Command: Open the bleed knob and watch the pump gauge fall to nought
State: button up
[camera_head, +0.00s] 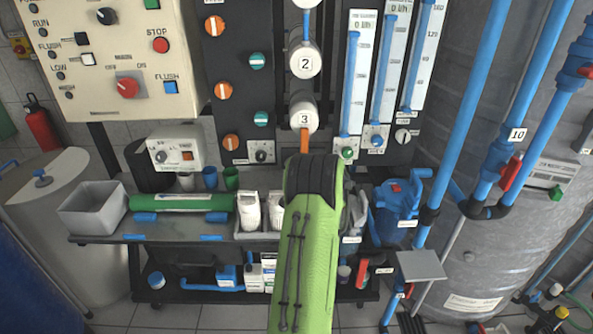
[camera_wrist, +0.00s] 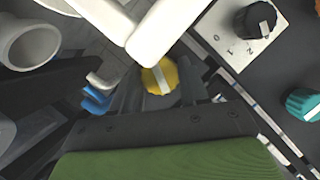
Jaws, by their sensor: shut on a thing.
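The dark palm and green wrist fill the lower part of that view. In the head view my green arm reaches up in front of the rack and hides the yellow knob and my fingertips. I cannot make out a pump gauge in either view.
A black selector knob (camera_wrist: 255,19) on a white plate and a teal knob (camera_wrist: 301,104) are to the right of my gripper. White pipes (camera_wrist: 143,35) run close above it. A grey bin (camera_head: 92,208) and green cylinder (camera_head: 180,203) lie on the bench.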

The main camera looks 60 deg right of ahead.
jog(key=n+g+b, duration=0.2)
jog(key=n+b, duration=0.1)
jog(key=shift+w+n+g+h, duration=0.1)
jog(key=shift+n+g+h, duration=0.2)
jog(key=shift+n+h, duration=0.1)
jog(key=shift+r, duration=0.1)
dwell(0.4)
jog(key=o, duration=1)
jog(key=shift+o, duration=0.2)
jog(key=p+v, duration=0.1)
jog(key=v, duration=1.5)
jog(key=shift+w, duration=0.15)
